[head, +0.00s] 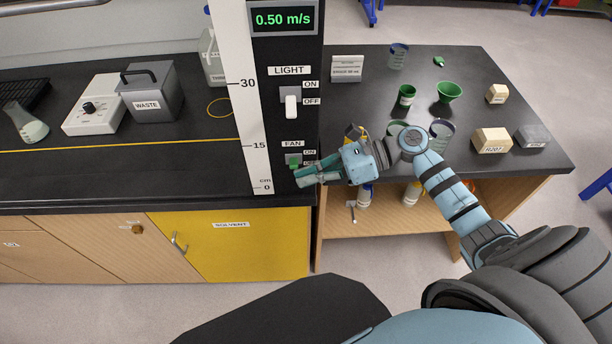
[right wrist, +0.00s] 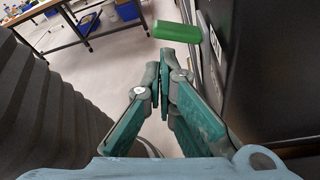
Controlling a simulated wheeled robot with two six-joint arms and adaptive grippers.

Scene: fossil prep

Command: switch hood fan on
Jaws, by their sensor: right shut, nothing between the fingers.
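The fan switch (head: 293,159) is low on the black hood post, under a FAN label, with ON above OFF beside it. Its green lever (right wrist: 177,31) shows large in the right wrist view; in the head view it sits low, near the OFF label, partly hidden by my fingers. My right gripper (head: 297,177) is shut and empty at the post, its fingertips just below the lever. In the right wrist view its fingertips (right wrist: 166,56) are close to the lever; I cannot tell whether they touch. My left gripper is not in view.
Above is the light switch (head: 291,104), its white lever down by OFF. The display (head: 283,19) reads 0.50 m/s. A scale strip (head: 240,80) edges the post. Right of it, a dark table (head: 460,75) holds green cups and boxes. A waste box (head: 150,95) stands left.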

